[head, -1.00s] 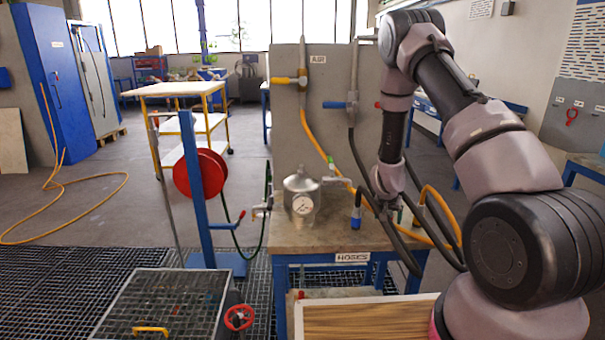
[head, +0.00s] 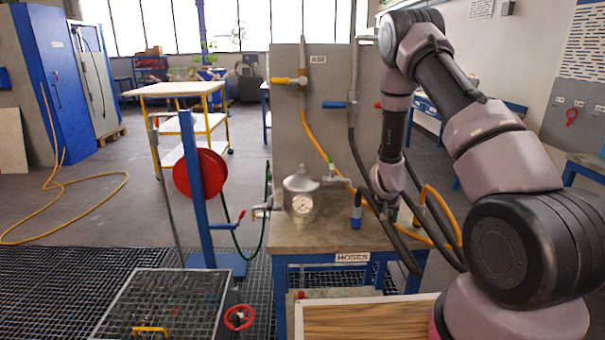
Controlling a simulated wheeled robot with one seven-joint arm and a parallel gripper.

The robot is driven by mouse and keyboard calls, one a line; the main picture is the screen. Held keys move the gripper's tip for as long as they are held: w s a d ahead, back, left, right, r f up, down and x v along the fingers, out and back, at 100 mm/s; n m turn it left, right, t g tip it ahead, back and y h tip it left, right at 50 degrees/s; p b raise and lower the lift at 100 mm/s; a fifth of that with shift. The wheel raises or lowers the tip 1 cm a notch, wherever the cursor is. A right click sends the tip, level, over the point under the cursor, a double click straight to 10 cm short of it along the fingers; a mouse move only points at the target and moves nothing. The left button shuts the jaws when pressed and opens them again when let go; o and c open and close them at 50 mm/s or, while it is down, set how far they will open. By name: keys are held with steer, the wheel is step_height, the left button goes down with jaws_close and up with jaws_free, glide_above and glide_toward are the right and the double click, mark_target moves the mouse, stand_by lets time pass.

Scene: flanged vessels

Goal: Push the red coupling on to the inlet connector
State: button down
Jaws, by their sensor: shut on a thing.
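The steel flanged vessel (head: 300,186) stands upright on the hose table, with a round gauge (head: 302,204) on its front. A side fitting with a green top (head: 333,172) sticks out to its right, and a fitting with a red lever (head: 262,208) lies on its left. I cannot tell which is the inlet connector. My gripper (head: 389,209) points down over the right part of the table, right of the vessel and apart from it. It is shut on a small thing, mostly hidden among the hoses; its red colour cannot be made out.
A blue-bodied coupling (head: 356,212) stands between vessel and gripper. Yellow (head: 313,138) and dark hoses hang from the grey panel (head: 288,130) and loop around my gripper. A red reel (head: 200,174) on a blue post stands left. The table's front edge is clear.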

steer(key=shift+r, duration=2.45)
steer(key=shift+r, duration=0.1)
